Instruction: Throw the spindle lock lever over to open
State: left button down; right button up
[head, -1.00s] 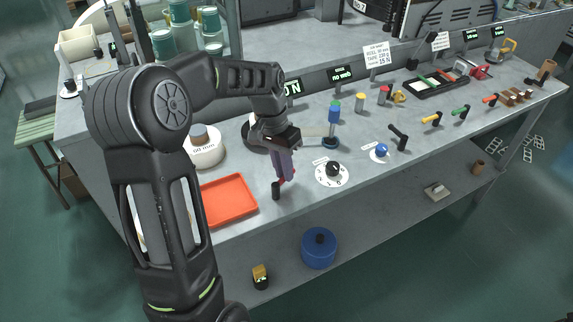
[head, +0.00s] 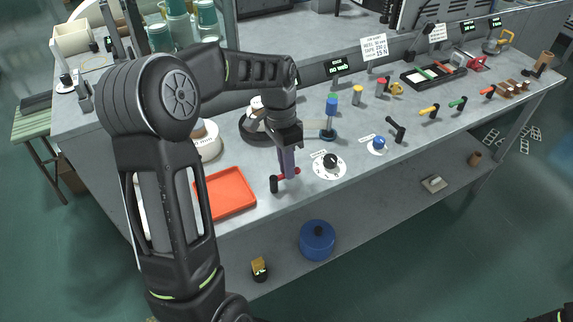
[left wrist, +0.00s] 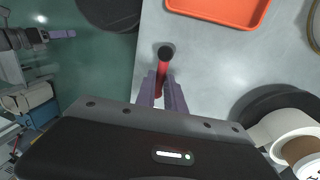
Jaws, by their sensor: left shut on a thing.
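A red lever with a black knob (head: 274,184) lies at the front edge of the bench, right of the orange tray. I take it for the spindle lock lever. My left gripper (head: 288,172) points down over its red bar and is shut on it. In the left wrist view the red bar (left wrist: 162,74) runs between the purple fingers (left wrist: 162,92), with the black knob beyond them. The lever's pivot is hidden. My right gripper (left wrist: 62,34) shows small at the left of the left wrist view; its opening is unclear.
The orange tray (head: 226,193) is close on the left. A white dial with a black knob (head: 329,162) and a blue knob (head: 378,143) are to the right. A post with a blue top (head: 330,112) stands behind. Several coloured handles line the bench farther right.

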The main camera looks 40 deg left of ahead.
pick_arm(q)
jog(key=c, duration=1.4)
grip_release()
jog(key=shift+c, duration=0.2)
notch_tip(320, 180, up, 8)
jog(key=a, duration=0.1)
jog(key=shift+w+a+b, duration=0.15)
jog(key=shift+w+b, duration=0.15)
jog(key=shift+w, duration=0.1)
jog(key=shift+s+f, duration=0.1)
jog(key=shift+f, duration=0.1)
